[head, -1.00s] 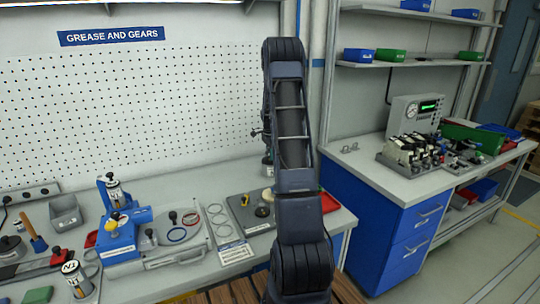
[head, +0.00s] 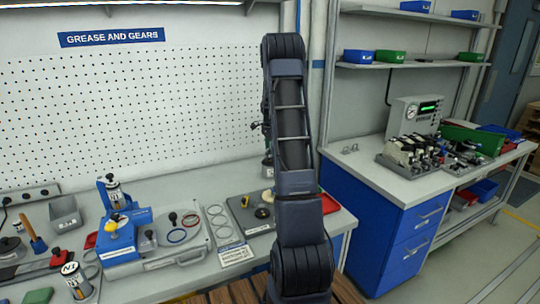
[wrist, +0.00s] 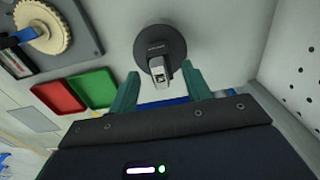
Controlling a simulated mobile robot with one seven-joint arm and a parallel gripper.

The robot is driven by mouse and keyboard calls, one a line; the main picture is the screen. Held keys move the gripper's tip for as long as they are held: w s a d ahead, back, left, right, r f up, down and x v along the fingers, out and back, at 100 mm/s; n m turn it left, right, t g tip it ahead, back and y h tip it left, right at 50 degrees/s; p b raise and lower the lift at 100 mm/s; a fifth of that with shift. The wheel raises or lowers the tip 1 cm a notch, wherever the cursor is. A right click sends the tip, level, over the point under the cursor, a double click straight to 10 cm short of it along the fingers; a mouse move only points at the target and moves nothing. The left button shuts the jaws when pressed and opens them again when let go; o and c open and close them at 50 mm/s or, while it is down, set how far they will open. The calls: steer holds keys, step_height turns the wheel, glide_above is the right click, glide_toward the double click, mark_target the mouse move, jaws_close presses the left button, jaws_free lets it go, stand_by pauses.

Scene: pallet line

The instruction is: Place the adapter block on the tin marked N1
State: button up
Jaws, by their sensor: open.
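The tin marked N1 (head: 76,281), dark and pale with an N1 label, stands at the front left of the bench in the head view. In the wrist view a dark round piece with a grey upright block (wrist: 160,52) lies just ahead of my fingers; I cannot tell for sure that it is the adapter block. My gripper (wrist: 160,84) is open, its two green fingers apart on either side of the grey part's near end. Nothing is seen held. In the head view my arm hides most of the gripper and this piece.
The wrist view shows a cream gear (wrist: 57,38) on a dark plate, a red tray (wrist: 58,96), a green tray (wrist: 93,87) and the pegboard (wrist: 306,75). A blue fixture (head: 121,238) with another tin (head: 114,192) stands near the N1 tin. Rings lie beside it.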

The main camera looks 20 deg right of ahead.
step_height(320, 180, up, 7)
steer(key=shift+f, duration=0.1)
steer(key=shift+s+a+r, duration=0.1)
steer(key=shift+a+r, duration=0.05)
steer(key=shift+r, duration=0.45)
steer(key=s+a+r+n+t, duration=0.1)
steer(key=s+a+r+n, duration=0.4)
steer(key=s+a+r, duration=0.45)
steer(key=s+a+r+n+t, duration=0.1)
steer(key=s+a+r+n, duration=0.4)
steer(key=s, duration=0.7)
steer(key=s+a+f+n+t, duration=0.1)
steer(key=s+a+n, duration=0.3)
steer(key=s, duration=0.8)
steer(key=s+a+f+n+t, duration=0.1)
steer(key=s+a+n, duration=0.3)
steer(key=s, duration=0.8)
steer(key=shift+a+f+t, duration=0.3)
steer(key=shift+a, duration=0.4)
